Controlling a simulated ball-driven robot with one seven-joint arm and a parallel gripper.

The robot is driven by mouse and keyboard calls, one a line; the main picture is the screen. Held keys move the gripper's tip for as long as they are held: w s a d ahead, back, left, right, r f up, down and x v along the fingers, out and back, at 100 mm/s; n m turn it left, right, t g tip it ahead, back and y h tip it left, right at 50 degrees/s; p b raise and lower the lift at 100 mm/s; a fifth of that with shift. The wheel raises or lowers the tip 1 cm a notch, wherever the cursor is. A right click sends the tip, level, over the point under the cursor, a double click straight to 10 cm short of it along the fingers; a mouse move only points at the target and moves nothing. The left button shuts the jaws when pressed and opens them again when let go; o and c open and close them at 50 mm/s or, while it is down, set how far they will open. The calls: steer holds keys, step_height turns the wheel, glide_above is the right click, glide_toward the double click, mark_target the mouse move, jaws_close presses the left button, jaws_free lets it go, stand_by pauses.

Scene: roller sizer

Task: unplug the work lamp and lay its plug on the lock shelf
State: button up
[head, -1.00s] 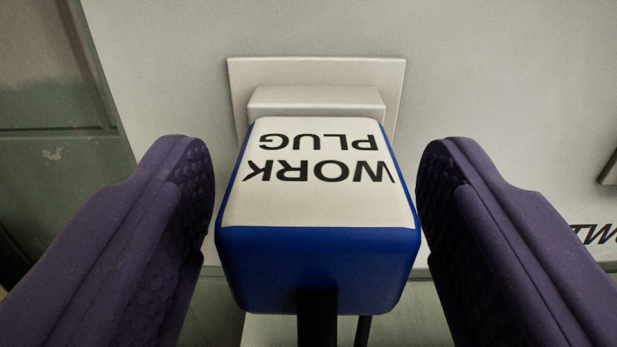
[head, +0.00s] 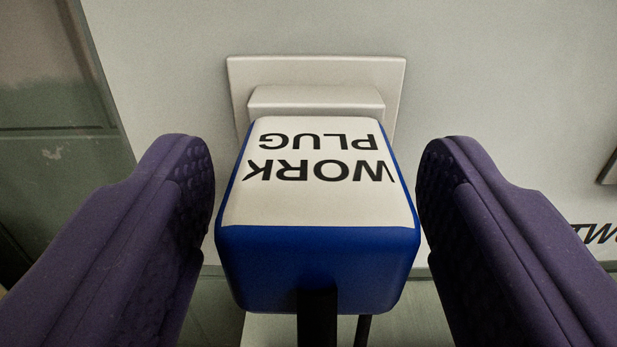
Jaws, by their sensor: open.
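The work lamp's plug (head: 318,265) is a blue block with a white top label that reads "WORK PLUG", upside down in the picture. It sits against a pale socket (head: 315,70) on the light wall panel. A dark cable (head: 317,318) hangs from its near face. My gripper (head: 316,185) has two purple padded fingers, one on each side of the plug. The fingers are open, with a narrow gap on both sides, and do not appear to touch it. The lamp and the lock shelf are not visible.
The pale wall panel (head: 500,90) fills most of the view. Partial black lettering (head: 596,234) and the edge of another fitting (head: 608,168) show at the right. A greenish panel (head: 50,170) is at the left.

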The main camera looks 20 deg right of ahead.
mark_target(316, 288)
stand_by(0.4)
jaws_close()
steer(key=shift+b+v, duration=1.4)
steer(key=shift+v, duration=1.6)
